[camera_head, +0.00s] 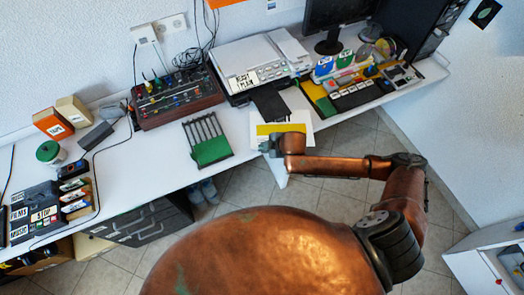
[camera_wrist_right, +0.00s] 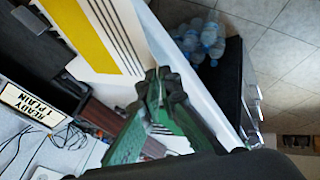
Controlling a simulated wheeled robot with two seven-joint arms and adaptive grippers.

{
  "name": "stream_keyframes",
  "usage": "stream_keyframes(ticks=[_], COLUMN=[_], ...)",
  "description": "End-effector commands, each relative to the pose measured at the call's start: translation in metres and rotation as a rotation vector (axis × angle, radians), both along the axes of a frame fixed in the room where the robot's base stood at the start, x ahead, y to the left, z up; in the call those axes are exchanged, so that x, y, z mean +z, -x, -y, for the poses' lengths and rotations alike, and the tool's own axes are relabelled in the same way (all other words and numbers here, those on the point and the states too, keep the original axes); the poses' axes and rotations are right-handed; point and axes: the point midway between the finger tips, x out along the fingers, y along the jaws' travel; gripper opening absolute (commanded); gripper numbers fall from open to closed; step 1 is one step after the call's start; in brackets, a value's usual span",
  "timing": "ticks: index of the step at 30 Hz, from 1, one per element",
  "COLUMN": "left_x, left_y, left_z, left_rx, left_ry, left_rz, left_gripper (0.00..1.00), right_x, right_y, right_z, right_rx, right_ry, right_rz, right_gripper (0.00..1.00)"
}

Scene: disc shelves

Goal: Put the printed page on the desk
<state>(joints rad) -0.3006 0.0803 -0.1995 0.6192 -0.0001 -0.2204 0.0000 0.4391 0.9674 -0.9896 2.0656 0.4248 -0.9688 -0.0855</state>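The printed page (camera_head: 298,117) is white with a yellow band and dark stripes. In the head view it lies at the front of the printer, by its dark output tray (camera_head: 270,101), above the white desk (camera_head: 165,150). In the right wrist view the page (camera_wrist_right: 118,62) fills the upper left. My right gripper (camera_head: 273,146) is at the page's front edge. Its fingertips (camera_wrist_right: 158,88) meet at the page's near edge and look shut on it. The exact grip is partly hidden. My left gripper is not in view.
The printer (camera_head: 262,62) stands behind the page. A rack with a green part (camera_head: 211,150) is left of it, and a mixer (camera_head: 175,97) is farther left. A keyboard (camera_head: 357,95) and colourful items are right. Bare desk shows left of the rack.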

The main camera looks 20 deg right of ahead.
Motion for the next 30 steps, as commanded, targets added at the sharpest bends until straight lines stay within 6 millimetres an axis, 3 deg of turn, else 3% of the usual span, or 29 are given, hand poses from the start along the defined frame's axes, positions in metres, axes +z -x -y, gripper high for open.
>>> stream_keyframes(ticks=[5,12,22,30], left_x=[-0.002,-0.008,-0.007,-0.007], left_y=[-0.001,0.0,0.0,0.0], left_z=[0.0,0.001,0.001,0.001], left_rx=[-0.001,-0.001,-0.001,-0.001], left_ry=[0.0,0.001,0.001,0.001], left_rz=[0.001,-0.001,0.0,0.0], left_gripper=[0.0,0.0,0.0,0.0], right_x=[-0.006,-0.035,-0.037,-0.037], right_y=[-0.005,-0.005,-0.005,-0.005], right_z=[-0.003,-0.003,-0.002,-0.002], right_rx=[0.0,0.001,0.0,0.001], right_ry=[0.001,0.0,0.001,0.001], right_rz=[-0.002,-0.002,0.0,0.0], right_gripper=[0.0,0.0,0.0,0.2])
